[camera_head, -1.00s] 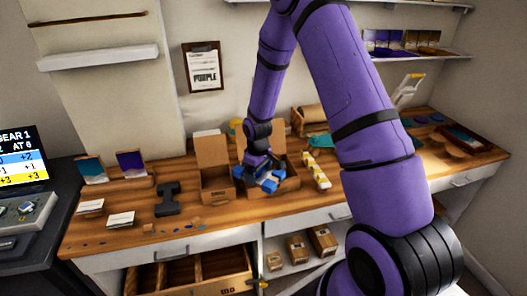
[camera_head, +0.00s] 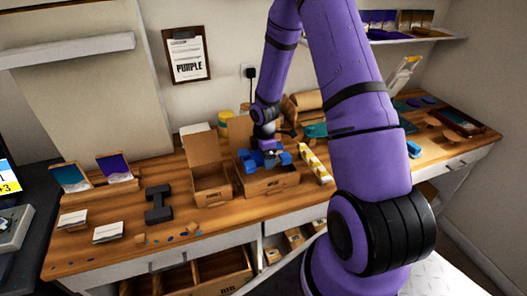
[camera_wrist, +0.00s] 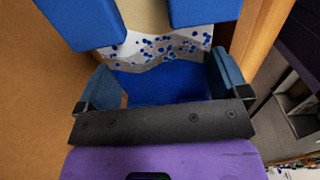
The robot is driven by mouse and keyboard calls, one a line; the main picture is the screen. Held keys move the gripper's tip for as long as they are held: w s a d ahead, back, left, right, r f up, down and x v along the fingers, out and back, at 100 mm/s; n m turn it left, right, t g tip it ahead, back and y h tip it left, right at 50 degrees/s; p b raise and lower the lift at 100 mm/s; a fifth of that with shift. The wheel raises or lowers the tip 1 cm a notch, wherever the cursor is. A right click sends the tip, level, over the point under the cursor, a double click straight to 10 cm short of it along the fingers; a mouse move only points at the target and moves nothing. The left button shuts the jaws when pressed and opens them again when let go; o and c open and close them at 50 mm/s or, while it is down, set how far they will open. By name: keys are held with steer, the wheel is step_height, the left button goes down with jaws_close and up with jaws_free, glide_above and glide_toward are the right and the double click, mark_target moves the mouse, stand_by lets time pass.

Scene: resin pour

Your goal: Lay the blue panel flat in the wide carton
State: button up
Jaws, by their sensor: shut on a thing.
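The wide carton (camera_head: 272,186) stands open on the wooden bench, its flap raised at the back. My gripper (camera_head: 265,160) is over its opening, pointing down. In the wrist view my blue fingers (camera_wrist: 148,22) are shut on the blue panel (camera_wrist: 165,82), which has a blue part, a white speckled wavy band and a tan part. Brown cardboard (camera_wrist: 40,95) surrounds the panel on the left, and a carton wall (camera_wrist: 250,40) stands to its right. The panel's far end is out of frame. I cannot tell whether the panel touches the carton floor.
A narrower open carton (camera_head: 212,196) stands just left of the wide one. A row of yellow and white pieces (camera_head: 314,163) lies to its right. A dark clamp-like block (camera_head: 158,204) and white cards (camera_head: 108,232) lie farther left. Two panels (camera_head: 114,167) stand upright in a rack.

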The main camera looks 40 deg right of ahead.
mark_target(264, 174)
steer(key=shift+f, duration=3.15)
steer(key=o, duration=0.5)
steer(key=shift+r, duration=4)
